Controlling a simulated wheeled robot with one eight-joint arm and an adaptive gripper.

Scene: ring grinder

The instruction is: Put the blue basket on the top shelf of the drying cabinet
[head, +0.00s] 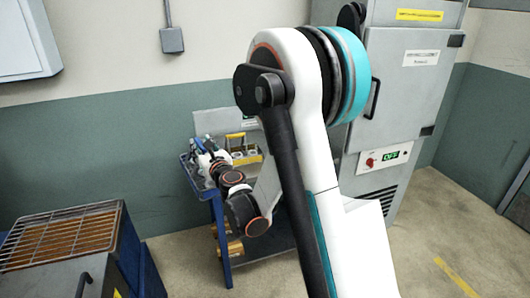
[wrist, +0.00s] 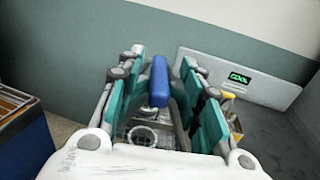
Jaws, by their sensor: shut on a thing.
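My gripper (wrist: 157,95) is shut on the blue handle (wrist: 158,82) of a basket in the wrist view. The basket's wire mesh body (wrist: 140,133) shows partly below the handle, between my fingers; the rest is hidden. In the head view my gripper (head: 207,160) is over the left part of a blue cart, and the basket is mostly hidden there. The tall grey cabinet (head: 415,85) at the right, seemingly the drying cabinet, has its door shut. Its green display seems to read OFF. My arm covers its left side, and its shelves are out of sight.
The blue cart (head: 218,235) has a pale back panel (wrist: 215,70) with a green COOL sign. A yellow-handled basket (head: 243,150) stands on it, right of my gripper. A blue bench with a wire grate (head: 65,240) is at the left.

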